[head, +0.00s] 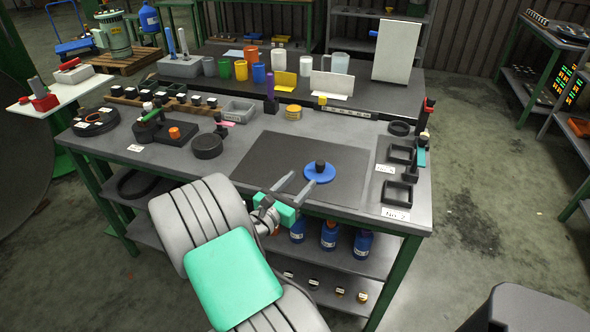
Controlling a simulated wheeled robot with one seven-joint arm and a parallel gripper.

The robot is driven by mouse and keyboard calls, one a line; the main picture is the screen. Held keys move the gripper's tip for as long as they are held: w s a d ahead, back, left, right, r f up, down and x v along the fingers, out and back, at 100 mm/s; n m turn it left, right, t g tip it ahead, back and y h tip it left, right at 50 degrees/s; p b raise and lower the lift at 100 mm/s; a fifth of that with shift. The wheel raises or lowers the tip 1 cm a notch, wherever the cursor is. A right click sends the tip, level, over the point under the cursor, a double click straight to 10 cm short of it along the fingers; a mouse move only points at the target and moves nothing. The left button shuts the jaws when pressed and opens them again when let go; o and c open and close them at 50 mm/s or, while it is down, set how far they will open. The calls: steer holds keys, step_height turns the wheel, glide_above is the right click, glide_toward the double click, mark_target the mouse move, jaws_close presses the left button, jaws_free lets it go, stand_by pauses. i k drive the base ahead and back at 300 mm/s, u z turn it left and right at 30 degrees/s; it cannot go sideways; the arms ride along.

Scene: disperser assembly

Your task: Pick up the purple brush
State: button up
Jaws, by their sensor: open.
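A thin purple upright object (270,86), which looks like the purple brush, stands near the back edge of the workbench, just left of the yellow round stack.
The blue disc lies on a dark mat (260,157). A grey bin (238,111) and a yellow stack (293,112) flank the purple object. Black trays (397,195) are at right, and black round parts (207,146) at left. Cups and cards stand on the rear bench.

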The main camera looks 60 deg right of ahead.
mark_target(269, 76)
steer(key=z, duration=1.85)
